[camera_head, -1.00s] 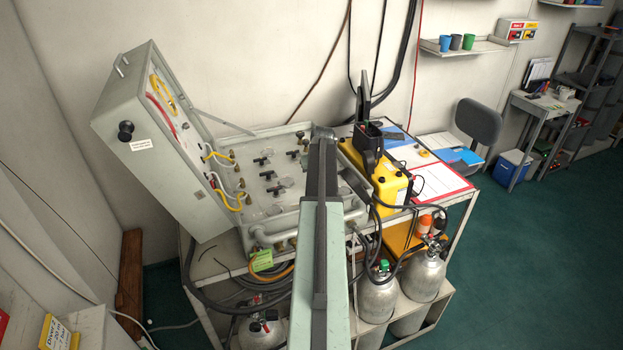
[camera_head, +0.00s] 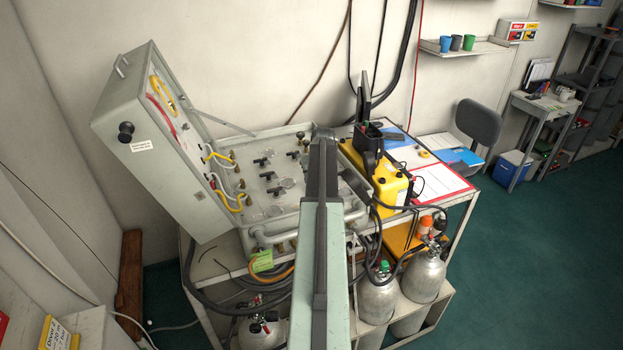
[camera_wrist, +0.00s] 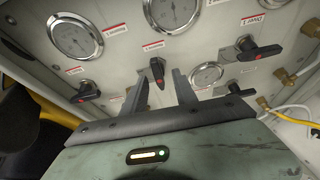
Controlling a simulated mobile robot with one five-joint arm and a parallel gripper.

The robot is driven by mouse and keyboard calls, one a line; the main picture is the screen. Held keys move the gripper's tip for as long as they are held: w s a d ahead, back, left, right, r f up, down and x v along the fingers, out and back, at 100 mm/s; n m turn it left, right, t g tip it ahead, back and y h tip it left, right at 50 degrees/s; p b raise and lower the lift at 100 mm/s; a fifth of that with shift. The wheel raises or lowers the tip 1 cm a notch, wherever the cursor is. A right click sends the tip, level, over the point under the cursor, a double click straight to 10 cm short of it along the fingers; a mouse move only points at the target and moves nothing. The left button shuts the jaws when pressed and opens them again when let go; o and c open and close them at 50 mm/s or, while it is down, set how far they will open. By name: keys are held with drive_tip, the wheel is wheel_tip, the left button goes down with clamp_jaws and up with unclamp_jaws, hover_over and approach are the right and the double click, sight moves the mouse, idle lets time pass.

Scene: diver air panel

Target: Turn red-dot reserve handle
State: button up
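In the wrist view my gripper (camera_wrist: 159,82) is open, its two dark fingers reaching toward the grey panel. A black handle with a red dot (camera_wrist: 157,72) shows between the fingertips, below a small label too blurred to read. I cannot tell whether the fingers touch it. Another black red-dot handle (camera_wrist: 260,51) points right, and smaller red-dot handles sit at the left (camera_wrist: 88,92) and right (camera_wrist: 235,87). In the head view the air panel (camera_head: 255,180) lies in its open case with several black handles. My arm hides my gripper there.
Round gauges (camera_wrist: 75,36) sit among the handles. Brass fittings with white and yellow hoses (camera_head: 222,195) line the panel's left side. The raised case lid (camera_head: 160,150) stands left. A yellow unit (camera_head: 385,180) stands close right of my arm. Gas cylinders (camera_head: 378,300) stand below.

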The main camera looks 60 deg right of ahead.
drive_tip(key=p+v, duration=0.7)
drive_tip(key=shift+r, duration=0.35)
drive_tip(key=shift+s+a, duration=0.1)
